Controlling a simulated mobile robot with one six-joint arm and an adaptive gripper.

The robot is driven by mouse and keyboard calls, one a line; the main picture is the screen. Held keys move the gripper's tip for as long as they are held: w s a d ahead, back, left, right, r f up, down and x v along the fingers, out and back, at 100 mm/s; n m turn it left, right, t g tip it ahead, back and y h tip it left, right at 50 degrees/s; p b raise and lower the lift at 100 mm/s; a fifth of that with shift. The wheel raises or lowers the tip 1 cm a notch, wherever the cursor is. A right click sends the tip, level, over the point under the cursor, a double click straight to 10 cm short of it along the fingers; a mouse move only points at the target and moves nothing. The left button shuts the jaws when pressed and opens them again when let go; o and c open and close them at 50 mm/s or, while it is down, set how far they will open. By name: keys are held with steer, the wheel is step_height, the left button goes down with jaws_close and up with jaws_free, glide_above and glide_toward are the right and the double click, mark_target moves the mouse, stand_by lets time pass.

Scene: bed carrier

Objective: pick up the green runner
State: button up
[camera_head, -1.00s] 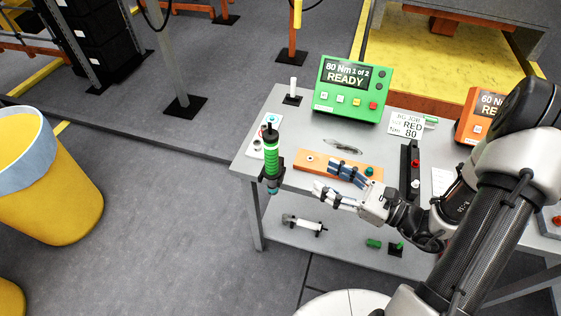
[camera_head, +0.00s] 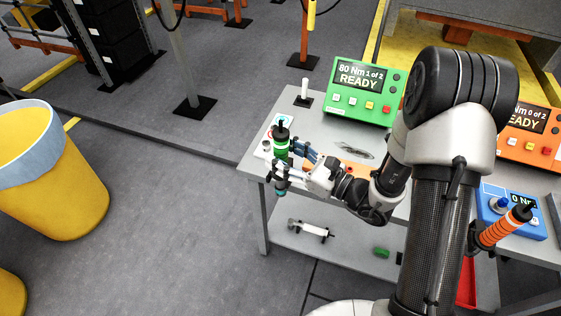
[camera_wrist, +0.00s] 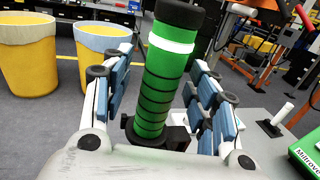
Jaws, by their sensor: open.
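The green runner (camera_wrist: 163,85) is an upright green cylinder with black rings, a white band and a black top. It stands in a dark holder (camera_wrist: 155,137) at the table's left edge. In the head view the runner (camera_head: 281,145) is partly hidden by my gripper. My gripper (camera_wrist: 160,80) is open, with one blue-padded finger on each side of the runner. In the head view my gripper (camera_head: 287,165) is at the runner's lower part. I cannot tell whether either finger touches it.
The grey table (camera_head: 255,160) carries a green READY controller (camera_head: 361,90), an orange controller (camera_head: 527,132) and a blue unit (camera_head: 508,212) beside an orange-ringed tool (camera_head: 503,228). A white post (camera_head: 304,90) stands behind the runner. Yellow bins (camera_head: 50,175) stand on the floor at left.

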steer(key=shift+w+a, duration=0.4)
steer(key=shift+a, duration=0.05)
steer(key=shift+c, duration=0.5)
jaws_close()
steer(key=shift+r, duration=0.1)
